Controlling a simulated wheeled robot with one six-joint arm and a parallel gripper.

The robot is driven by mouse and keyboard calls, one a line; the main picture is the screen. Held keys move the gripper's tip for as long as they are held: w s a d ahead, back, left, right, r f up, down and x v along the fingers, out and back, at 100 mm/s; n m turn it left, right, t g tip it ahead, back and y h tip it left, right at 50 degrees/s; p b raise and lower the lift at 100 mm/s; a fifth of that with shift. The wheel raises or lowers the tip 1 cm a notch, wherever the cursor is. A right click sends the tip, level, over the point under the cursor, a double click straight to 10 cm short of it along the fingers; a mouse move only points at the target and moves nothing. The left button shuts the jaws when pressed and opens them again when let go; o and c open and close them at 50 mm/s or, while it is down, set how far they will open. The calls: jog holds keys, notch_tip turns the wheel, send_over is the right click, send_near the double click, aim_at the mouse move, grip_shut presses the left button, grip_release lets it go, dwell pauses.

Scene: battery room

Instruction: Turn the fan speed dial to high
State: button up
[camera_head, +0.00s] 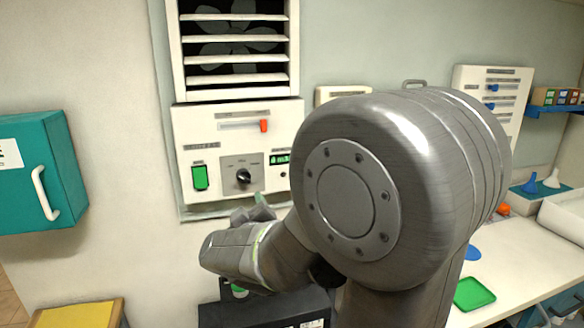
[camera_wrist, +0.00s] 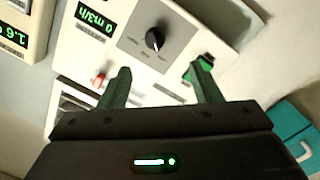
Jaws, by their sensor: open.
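The fan speed dial is a black round knob (camera_head: 243,176) on a grey plate in the white control panel (camera_head: 220,130), below the louvred fan. In the wrist view the dial (camera_wrist: 154,40) lies just beyond my fingertips, roughly between their lines, with nothing gripped. Its small labels and exact pointer setting are too small to read surely. My gripper (camera_wrist: 164,66) is open, its two green fingers apart and empty. In the head view the gripper (camera_head: 259,207) is below and slightly right of the dial, largely hidden by my arm.
A green rocker switch (camera_head: 200,177) sits left of the dial, and a red slider knob (camera_head: 264,126) above it. A green display (camera_wrist: 95,18) reads 0 m3/h. A teal cabinet (camera_head: 42,172) hangs at left. A white counter (camera_head: 520,262) stands at right.

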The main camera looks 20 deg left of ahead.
aim_at(245, 181)
jog(key=x, duration=0.4)
jog(key=p+x, duration=0.1)
jog(key=x, duration=0.4)
jog(key=r+x, duration=0.1)
jog(key=x, duration=0.4)
jog(key=shift+w+d+p, duration=0.1)
jog(key=shift+w+p, duration=0.15)
jog(key=shift+p, duration=0.15)
jog(key=c, duration=1)
